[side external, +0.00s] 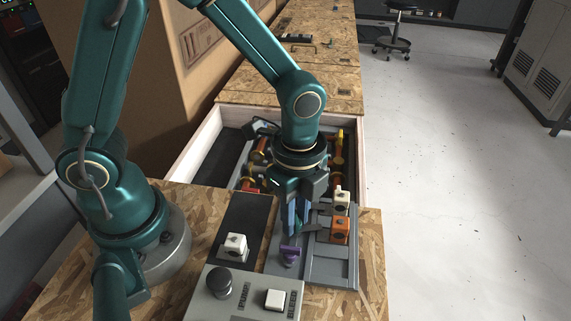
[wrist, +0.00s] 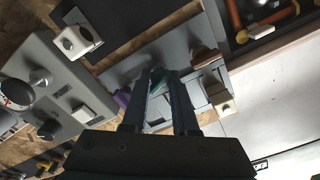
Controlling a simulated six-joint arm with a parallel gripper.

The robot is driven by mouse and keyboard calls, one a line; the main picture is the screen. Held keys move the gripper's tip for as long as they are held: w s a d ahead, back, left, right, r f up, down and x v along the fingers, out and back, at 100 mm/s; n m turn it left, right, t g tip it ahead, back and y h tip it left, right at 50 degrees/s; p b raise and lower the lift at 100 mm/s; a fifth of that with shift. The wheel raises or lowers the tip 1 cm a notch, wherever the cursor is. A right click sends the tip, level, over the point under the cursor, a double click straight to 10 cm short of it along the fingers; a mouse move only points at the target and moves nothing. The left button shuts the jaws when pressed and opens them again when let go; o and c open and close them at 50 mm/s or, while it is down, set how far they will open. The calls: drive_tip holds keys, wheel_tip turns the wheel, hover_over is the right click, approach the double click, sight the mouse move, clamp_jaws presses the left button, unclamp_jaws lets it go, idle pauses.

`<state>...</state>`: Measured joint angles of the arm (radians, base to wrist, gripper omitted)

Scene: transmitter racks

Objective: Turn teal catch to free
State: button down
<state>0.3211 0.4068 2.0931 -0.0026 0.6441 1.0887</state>
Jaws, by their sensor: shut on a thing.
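My gripper (side external: 300,228) points down over the grey catch plate (side external: 330,270). In the wrist view its two fingers (wrist: 161,76) are closed around the teal catch (wrist: 159,83). Only a small part of the catch shows between the fingers, so I cannot tell its exact turn. In the side view the fingers hide most of it. A purple catch (side external: 290,255) sits just in front of the fingers, and it also shows in the wrist view (wrist: 122,97). An orange catch (side external: 339,230) and a cream catch (side external: 342,198) stand to the right.
A grey control box (side external: 243,300) with a black knob (side external: 219,283) and a white button (side external: 275,299) is at the front. A white block (side external: 235,246) stands on a dark strip. Orange and yellow pipes (side external: 338,150) lie in the bay behind. Open floor is at right.

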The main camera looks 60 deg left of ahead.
drive_tip(key=n, duration=0.4)
drive_tip(key=shift+w+a+n, duration=0.1)
drive_tip(key=shift+n, duration=0.2)
drive_tip(key=n, duration=0.3)
drive_tip(key=shift+n, duration=0.3)
drive_tip(key=n, duration=0.4)
drive_tip(key=shift+r, duration=0.1)
drive_tip(key=shift+n, duration=1.9)
drive_tip(key=c, duration=0.7)
unclamp_jaws()
drive_tip(key=shift+o, duration=0.2)
